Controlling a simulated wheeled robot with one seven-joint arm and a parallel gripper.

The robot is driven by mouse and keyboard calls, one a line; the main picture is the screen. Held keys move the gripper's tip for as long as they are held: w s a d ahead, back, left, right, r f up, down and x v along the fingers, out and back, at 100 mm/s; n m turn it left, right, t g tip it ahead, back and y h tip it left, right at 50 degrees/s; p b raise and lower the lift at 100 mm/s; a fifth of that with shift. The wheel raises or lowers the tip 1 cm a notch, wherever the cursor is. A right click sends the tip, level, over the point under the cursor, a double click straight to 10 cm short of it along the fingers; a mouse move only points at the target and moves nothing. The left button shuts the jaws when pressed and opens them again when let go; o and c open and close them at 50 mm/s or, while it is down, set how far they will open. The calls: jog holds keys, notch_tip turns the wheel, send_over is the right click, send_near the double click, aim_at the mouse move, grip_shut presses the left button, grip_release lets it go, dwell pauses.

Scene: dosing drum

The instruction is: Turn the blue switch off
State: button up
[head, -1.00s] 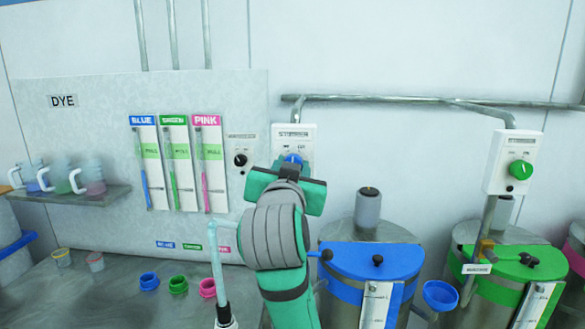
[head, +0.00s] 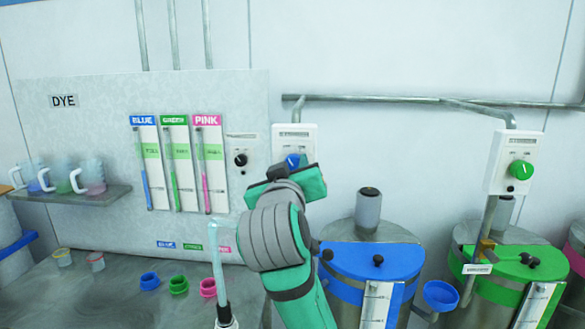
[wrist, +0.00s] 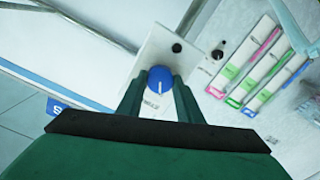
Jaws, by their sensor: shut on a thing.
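The blue switch (head: 292,160) is a round knob on a white wall box (head: 306,138) above the blue-lidded drum (head: 370,261). My gripper (head: 291,167) is at the knob and partly covers it in the head view. In the wrist view, the blue knob (wrist: 160,77) sits between the two green fingers of my gripper (wrist: 157,84), which are shut on it. A white mark on the knob points toward the bottom of the wrist view. The box's small lettering is too blurred to read.
A green knob (head: 521,169) is on another white box at right, above a green-lidded drum (head: 507,264). A small black knob (head: 240,160) is on the dye panel at left. Blue, green and pink gauges (head: 177,163) stand left of it.

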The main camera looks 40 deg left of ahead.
dwell(0.3)
jog(key=o, duration=1)
jog(key=shift+o, duration=0.2)
jog(key=v, duration=1)
jog(key=shift+s, duration=0.35)
jog(key=shift+d, duration=0.15)
